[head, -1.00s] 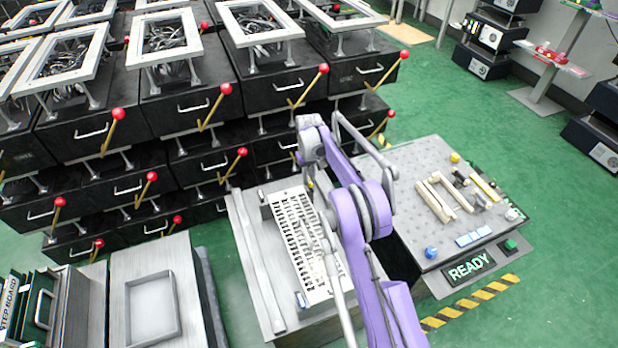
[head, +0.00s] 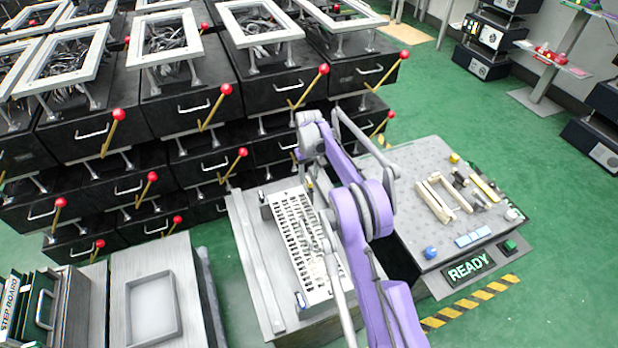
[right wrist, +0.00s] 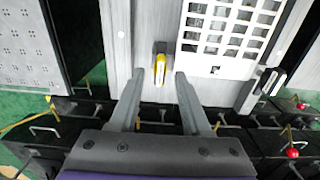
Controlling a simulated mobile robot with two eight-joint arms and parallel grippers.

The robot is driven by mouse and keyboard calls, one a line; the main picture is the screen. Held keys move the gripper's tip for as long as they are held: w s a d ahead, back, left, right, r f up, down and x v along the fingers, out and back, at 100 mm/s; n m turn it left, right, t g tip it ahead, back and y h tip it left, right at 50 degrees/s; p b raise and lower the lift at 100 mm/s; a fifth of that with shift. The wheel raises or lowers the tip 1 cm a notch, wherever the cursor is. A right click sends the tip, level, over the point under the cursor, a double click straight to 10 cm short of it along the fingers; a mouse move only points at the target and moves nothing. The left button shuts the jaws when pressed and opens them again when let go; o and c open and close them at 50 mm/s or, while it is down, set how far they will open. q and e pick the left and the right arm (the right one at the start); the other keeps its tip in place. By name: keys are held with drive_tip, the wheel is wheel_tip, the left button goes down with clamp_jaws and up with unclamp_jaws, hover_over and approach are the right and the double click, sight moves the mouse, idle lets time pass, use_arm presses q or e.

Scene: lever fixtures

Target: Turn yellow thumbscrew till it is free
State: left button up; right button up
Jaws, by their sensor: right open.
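The yellow thumbscrew (right wrist: 160,68) shows in the right wrist view as a narrow upright yellow piece on a pale metal plate (right wrist: 146,22). It is beside a white slotted grille (right wrist: 230,25). My right gripper (right wrist: 160,76) is open. Its two fingers are on either side of the thumbscrew's lower end in the picture, with a gap showing on both sides. I cannot tell how far the fingertips are from the plate. In the head view my purple arm hides part of the fixture around the grille (head: 300,240). My left gripper is not in view.
Black boxes with red-knobbed levers (head: 228,89) fill the back left. A grey perforated table (head: 400,165) with small parts and a READY sign (head: 470,268) stands to the right. A shallow grey tray (head: 153,306) is at lower left. Green floor (head: 560,200) is open at right.

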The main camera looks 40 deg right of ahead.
sight(309, 180)
wheel_tip(309, 180, up, 9)
drive_tip(key=p, duration=0.1)
drive_tip(key=shift+r+p, duration=0.15)
drive_tip(key=shift+p, duration=0.15)
idle(0.4)
